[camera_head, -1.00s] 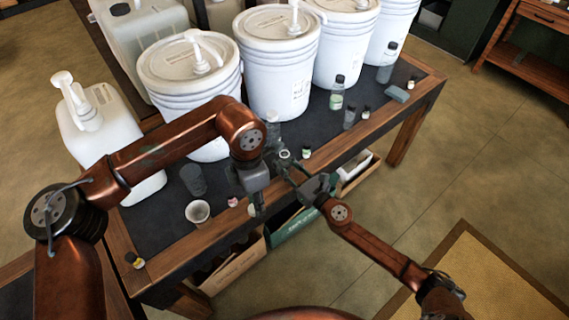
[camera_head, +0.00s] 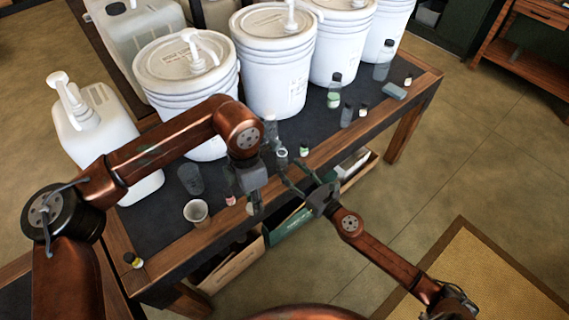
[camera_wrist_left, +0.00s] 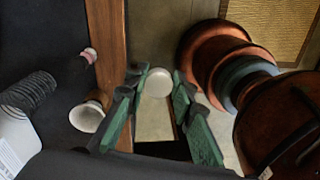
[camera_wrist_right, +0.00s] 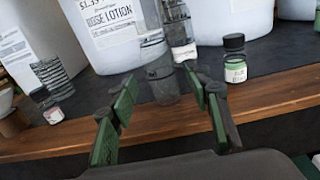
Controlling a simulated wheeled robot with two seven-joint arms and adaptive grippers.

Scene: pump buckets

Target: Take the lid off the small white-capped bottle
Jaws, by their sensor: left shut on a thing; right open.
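My left gripper (camera_head: 256,207) is shut on a small round white lid (camera_wrist_left: 158,82), held over the floor just off the table's front edge. I see no bottle under the lid, but its underside is hidden. A small clear bottle (camera_head: 282,158) with a pale rim and no cap visible stands upright near the table's front edge; it also shows in the right wrist view (camera_wrist_right: 160,85). My right gripper (camera_head: 292,175) is open in front of this bottle, its fingertips to either side; whether they touch it is unclear.
A dark-capped bottle (camera_wrist_right: 235,62) and a small dark-capped bottle (camera_wrist_right: 50,108) stand nearby. Large white buckets (camera_head: 277,70) fill the back. Boxes (camera_head: 290,225) sit below the table edge.

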